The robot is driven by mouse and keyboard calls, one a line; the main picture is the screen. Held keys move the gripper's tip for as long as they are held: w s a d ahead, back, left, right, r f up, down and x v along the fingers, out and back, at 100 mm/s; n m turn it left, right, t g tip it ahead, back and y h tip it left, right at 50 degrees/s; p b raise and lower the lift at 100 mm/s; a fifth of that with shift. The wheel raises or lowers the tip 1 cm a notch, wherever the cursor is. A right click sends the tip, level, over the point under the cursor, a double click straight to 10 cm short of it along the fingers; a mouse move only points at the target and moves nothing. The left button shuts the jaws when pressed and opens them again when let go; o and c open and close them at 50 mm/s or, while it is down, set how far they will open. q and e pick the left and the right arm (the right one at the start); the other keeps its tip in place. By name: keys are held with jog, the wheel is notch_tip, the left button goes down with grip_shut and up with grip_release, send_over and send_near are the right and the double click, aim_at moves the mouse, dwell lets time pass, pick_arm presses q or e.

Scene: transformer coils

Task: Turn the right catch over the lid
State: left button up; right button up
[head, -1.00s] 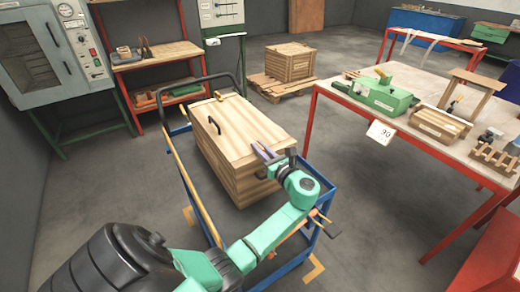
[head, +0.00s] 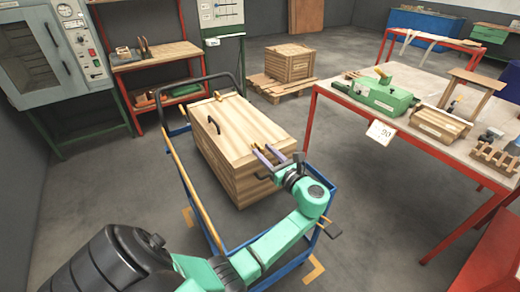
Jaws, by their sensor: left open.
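The wooden crate (head: 232,179) stands on the blue cart, its pale lid (head: 233,125) lying flat on top with a black handle (head: 214,126). A small yellowish catch (head: 219,96) shows at the lid's far end. At the near right end, a small yellowish piece that looks like the right catch (head: 255,147) shows beside my fingertips; its exact turn is too small to tell. My left gripper (head: 268,152) is open, its two purple fingers apart at the lid's near right edge. Whether they touch the catch cannot be told. My right gripper is out of view.
The blue cart (head: 239,85) has a dark rail at its far end and a yellow bar along its left side. A red-legged table (head: 345,100) with a green device (head: 383,95) stands to the right. Another crate (head: 290,62) sits on a pallet behind. Grey floor lies between.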

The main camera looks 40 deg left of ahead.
pick_arm(q)
jog(key=b+v, duration=0.2)
jog(key=v, duration=0.9)
jog(key=shift+d, duration=0.3)
jog(key=shift+s, duration=0.1)
